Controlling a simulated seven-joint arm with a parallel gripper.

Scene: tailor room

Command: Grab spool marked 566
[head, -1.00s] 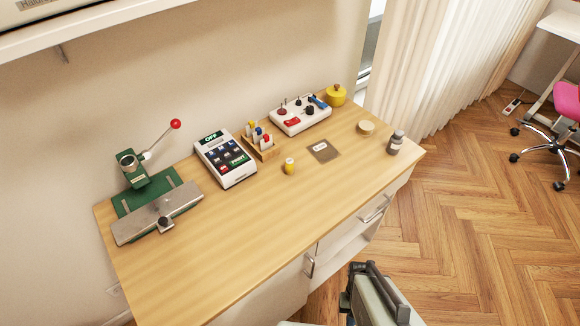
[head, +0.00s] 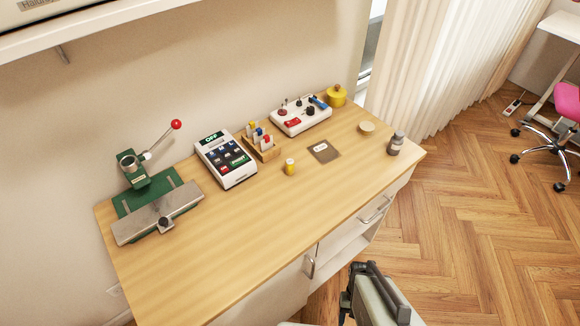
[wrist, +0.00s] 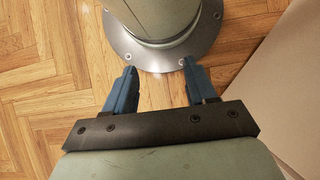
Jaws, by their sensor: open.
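No number 566 can be read on any item in the head view. A small yellow spool-like item with a pale top (head: 290,167) stands upright near the middle of the wooden table (head: 240,225). A grey-brown spool-like item with a pale band (head: 395,143) stands near the table's right end. A wooden holder (head: 267,154) holds several small pieces with blue, yellow and red tops. My gripper (wrist: 158,67) is open and empty, with blue fingers apart above the floor by my base, away from the tabletop items.
A green press with a red-knobbed lever (head: 150,195) stands at the left. A white keypad device (head: 225,160), a control box (head: 301,116) and a yellow pot (head: 336,97) line the back. A labelled dark card (head: 323,152) and a round wooden piece (head: 367,127) lie right. The table's front is clear.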

